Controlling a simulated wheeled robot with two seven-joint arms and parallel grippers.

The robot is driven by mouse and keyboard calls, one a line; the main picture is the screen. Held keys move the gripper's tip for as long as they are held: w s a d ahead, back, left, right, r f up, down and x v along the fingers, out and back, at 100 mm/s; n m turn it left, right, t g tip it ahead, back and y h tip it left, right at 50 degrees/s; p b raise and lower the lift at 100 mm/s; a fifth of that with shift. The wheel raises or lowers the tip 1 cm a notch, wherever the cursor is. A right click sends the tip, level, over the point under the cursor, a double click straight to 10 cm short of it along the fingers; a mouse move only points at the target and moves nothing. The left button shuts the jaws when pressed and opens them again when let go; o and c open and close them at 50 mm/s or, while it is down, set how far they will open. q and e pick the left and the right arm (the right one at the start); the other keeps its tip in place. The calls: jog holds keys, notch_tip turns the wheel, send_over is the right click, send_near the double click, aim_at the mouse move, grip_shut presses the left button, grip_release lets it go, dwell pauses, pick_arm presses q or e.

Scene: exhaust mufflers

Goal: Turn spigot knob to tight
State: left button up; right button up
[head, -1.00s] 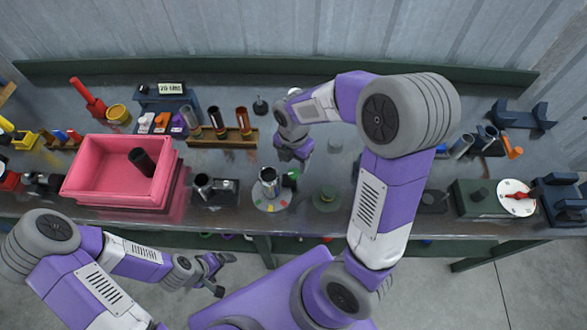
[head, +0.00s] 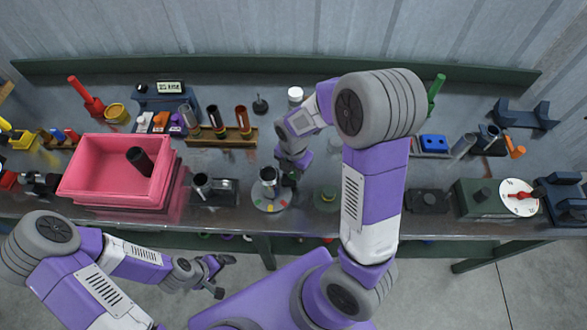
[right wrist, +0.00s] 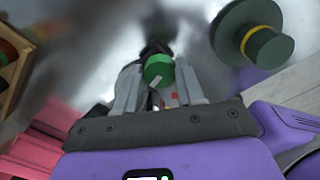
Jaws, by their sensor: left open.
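The spigot is a dark upright cylinder (head: 268,176) on a round grey base (head: 268,205) with coloured marks, at the front middle of the bench. Its green knob (right wrist: 158,69) has a white mark and shows between the fingers of my right gripper (right wrist: 158,88) in the right wrist view. The fingers lie close on both sides of the knob; whether they press on it I cannot tell. In the head view my right gripper (head: 292,168) comes down at the spigot's right side and mostly covers the knob. My left gripper (head: 219,275) is open and empty, off the bench's front edge.
A pink bin (head: 95,190) stands to the left. A holder with a tube (head: 203,187) is just left of the spigot. A green round piece (head: 327,197) is just right of it. A wooden rack (head: 232,139) stands behind. A dial box (head: 480,199) is far right.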

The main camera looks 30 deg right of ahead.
aim_at(293, 173)
jog(key=c, duration=0.3)
jog(key=shift+m, duration=1.6)
jog(key=o, duration=1)
jog(key=shift+r+p, duration=0.8)
jog(key=shift+r, duration=3)
